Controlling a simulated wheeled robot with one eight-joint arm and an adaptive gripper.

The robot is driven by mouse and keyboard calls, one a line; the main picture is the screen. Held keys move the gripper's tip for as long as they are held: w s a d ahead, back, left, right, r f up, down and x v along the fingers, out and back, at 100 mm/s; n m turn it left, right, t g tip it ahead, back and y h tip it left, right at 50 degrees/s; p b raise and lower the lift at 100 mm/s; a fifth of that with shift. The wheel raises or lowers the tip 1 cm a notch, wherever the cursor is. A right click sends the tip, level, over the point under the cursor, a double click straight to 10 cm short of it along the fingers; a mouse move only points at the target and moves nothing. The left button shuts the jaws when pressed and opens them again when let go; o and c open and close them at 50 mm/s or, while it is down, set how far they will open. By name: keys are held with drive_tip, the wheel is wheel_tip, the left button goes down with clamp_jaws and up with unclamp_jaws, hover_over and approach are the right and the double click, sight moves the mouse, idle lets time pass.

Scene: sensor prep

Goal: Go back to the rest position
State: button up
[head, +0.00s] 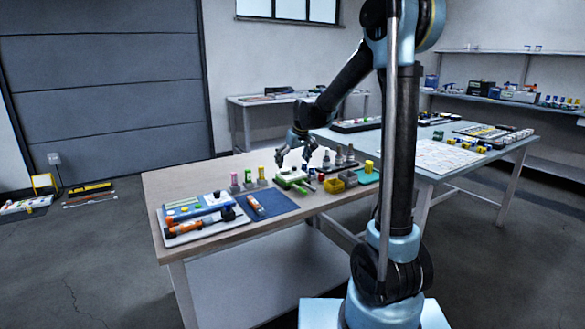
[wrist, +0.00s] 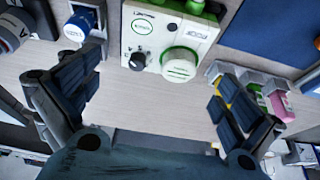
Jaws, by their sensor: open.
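My gripper (head: 294,153) hangs over the far part of the wooden table (head: 190,180), at the end of my bent arm. In the wrist view my gripper (wrist: 155,100) shows its two dark fingers spread wide with nothing between them. A white and green device (head: 292,176) lies on the table below the fingers. In the wrist view this device (wrist: 150,45) shows a round white knob, a dark button and green trim, beyond the fingertips. I cannot tell the exact height of the fingers above the table.
A blue mat (head: 270,203) and a tray with tools (head: 205,218) lie at the table's left. Small grey holders with colored items (head: 248,180) stand behind them. A yellow bin (head: 334,186) and dark-topped bottles (head: 339,158) stand right of the device. A second table (head: 440,158) stands behind my arm.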

drive_tip(key=shift+r, duration=0.5)
drive_tip(key=shift+s+d, duration=0.1)
drive_tip(key=s+d+r+m+h, duration=0.1)
drive_tip(key=s+d+m, duration=0.1)
drive_tip(key=s+d, duration=0.65)
drive_tip(key=s+d+r+m, duration=0.1)
drive_tip(key=s+d, duration=0.5)
drive_tip(key=s, duration=0.5)
drive_tip(key=s+d+f+m, duration=0.1)
drive_tip(key=s+d+f, duration=0.2)
drive_tip(key=s, duration=0.4)
drive_tip(key=s+d+f+m+g+h, duration=0.1)
drive_tip(key=s+d+f, duration=0.2)
drive_tip(key=s, duration=0.4)
drive_tip(key=s+d+f+m, duration=0.1)
drive_tip(key=s+d+f, duration=0.2)
drive_tip(key=s+f, duration=0.2)
drive_tip(key=shift+s+m, duration=0.3)
drive_tip(key=shift+s, duration=0.7)
drive_tip(key=shift+d, duration=0.1)
